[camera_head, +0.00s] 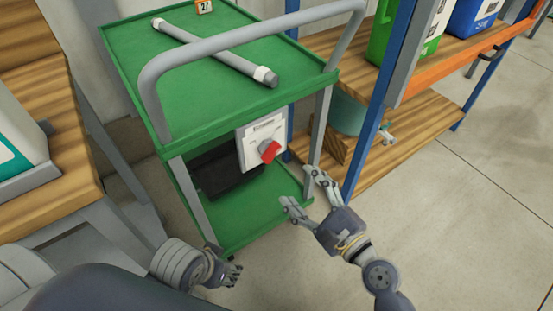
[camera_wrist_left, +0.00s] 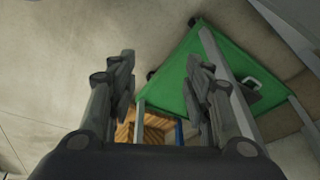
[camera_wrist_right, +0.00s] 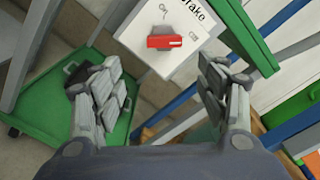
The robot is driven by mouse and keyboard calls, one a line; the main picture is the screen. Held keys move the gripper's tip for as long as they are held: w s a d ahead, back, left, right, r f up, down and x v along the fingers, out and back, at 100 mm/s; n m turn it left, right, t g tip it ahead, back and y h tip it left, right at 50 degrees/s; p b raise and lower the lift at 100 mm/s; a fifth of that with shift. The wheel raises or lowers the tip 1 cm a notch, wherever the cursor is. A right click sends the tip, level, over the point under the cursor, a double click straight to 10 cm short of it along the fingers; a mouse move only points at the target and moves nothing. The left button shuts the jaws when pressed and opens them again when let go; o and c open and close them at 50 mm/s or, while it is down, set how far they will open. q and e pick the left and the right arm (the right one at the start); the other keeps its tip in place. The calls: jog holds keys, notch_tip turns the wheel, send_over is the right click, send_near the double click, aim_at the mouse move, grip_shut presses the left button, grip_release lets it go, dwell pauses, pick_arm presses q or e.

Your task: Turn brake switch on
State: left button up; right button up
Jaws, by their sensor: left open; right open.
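The brake switch is a white plate (camera_head: 251,143) with a red knob (camera_head: 270,151), mounted on the green cart's near side below its top shelf. In the right wrist view the red knob (camera_wrist_right: 172,41) lies nearly level across the picture, with "On" lettered above it and "Brake" on the plate. My right gripper (camera_head: 298,187) is open and empty, below and to the right of the knob and apart from it. My left gripper (camera_head: 232,272) is open and empty, low near the cart's lower shelf; its open fingers (camera_wrist_left: 160,72) show in the left wrist view.
The green cart (camera_head: 115,50) has a grey push handle (camera_head: 230,42) above the switch and a grey pipe (camera_head: 215,50) on top. A black box (camera_head: 222,172) stands on its lower shelf. A blue-posted rack (camera_head: 375,100) stands close at the right. Floor is clear farther right.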

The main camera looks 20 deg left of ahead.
aim_at(273, 155)
jog(key=shift+y, duration=0.3)
jog(key=x, duration=0.3)
jog(key=r+x, duration=0.1)
jog(key=x, duration=0.7)
jog(key=shift+s+a+r+b, duration=0.15)
jog(key=shift+s+b, duration=0.05)
jog(key=shift+b, duration=0.2)
jog(key=c, duration=1)
